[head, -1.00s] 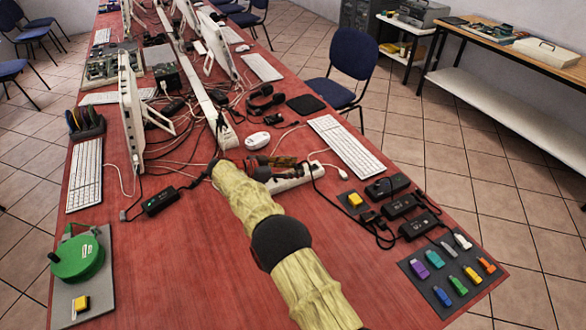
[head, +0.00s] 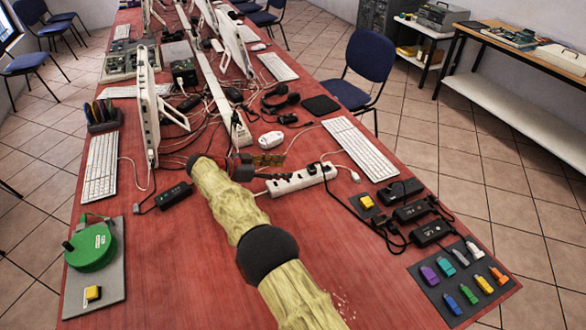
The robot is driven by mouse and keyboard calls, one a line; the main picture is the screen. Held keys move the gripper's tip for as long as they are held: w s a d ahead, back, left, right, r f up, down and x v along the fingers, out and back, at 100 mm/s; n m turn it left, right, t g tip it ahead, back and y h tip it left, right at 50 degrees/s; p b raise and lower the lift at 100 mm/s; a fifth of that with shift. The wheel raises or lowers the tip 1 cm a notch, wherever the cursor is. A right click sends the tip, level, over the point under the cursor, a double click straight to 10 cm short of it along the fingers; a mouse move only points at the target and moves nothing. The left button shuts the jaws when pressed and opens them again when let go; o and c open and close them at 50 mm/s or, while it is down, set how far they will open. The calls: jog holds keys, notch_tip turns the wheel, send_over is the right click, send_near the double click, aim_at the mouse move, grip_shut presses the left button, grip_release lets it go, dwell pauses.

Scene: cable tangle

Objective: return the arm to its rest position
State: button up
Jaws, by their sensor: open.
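My arm in its yellow sleeve reaches over the red table (head: 190,285) from the bottom of the head view. My gripper (head: 266,168), dark with red parts, is at the arm's far end and points right. Its jaws are open, and I see nothing held between them. It is just left of the white power strip (head: 288,185) and close to several cables. The sleeve and wrist hide part of the gripper and of the table beneath. I cannot tell whether the fingers touch any cable.
A green cable reel (head: 92,248) stands at the left front; a board of coloured sticks (head: 462,281) lies at the right front. Black adapters (head: 412,211) and a keyboard (head: 359,148) are to the right. Monitors and tangled cables fill the back. The front middle is fairly clear.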

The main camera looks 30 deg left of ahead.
jog(key=shift+v, duration=0.9)
